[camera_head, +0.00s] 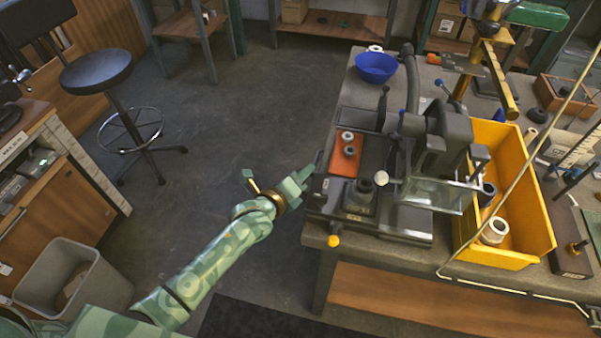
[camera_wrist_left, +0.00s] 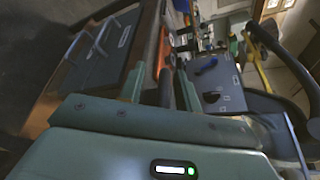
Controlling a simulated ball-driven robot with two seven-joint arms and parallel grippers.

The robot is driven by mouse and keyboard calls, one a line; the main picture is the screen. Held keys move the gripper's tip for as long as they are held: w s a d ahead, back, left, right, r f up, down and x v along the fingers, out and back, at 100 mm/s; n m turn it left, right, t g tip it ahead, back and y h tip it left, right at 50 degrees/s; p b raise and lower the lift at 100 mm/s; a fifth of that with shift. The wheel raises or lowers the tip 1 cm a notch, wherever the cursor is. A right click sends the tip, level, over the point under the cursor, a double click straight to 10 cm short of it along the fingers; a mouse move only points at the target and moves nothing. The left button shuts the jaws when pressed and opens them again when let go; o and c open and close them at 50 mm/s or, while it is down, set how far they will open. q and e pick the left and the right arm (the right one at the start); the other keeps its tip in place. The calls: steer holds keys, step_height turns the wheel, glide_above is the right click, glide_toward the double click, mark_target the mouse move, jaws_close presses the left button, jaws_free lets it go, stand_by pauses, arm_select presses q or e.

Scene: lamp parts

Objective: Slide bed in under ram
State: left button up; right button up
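A dark bench machine (camera_head: 445,135), which looks like the press, stands on the grey bench with a clear guard (camera_head: 435,193) at its front. A dark block (camera_head: 358,198) with a round collar on top sits on the machine's low base (camera_head: 400,236), left of the guard; I take it as the bed. The ram's lower end cannot be made out clearly. My left gripper (camera_head: 309,170) is at the bench's left edge, left of the block and apart from it. My right gripper is out of view.
An orange mat (camera_head: 341,166) with small ring parts lies behind the block. A yellow bin (camera_head: 515,225) with white and dark parts stands right of the machine. A blue bowl (camera_head: 376,68) is at the back. A yellow knob (camera_head: 333,241) sticks out at the front-left. Floor left of the bench is open.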

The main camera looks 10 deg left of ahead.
arm_select(q)
steer(key=shift+r, duration=0.1)
steer(key=p+v, duration=0.3)
steer(key=v, duration=1.3)
steer(key=shift+p, duration=0.35)
steer(key=shift+s, duration=0.1)
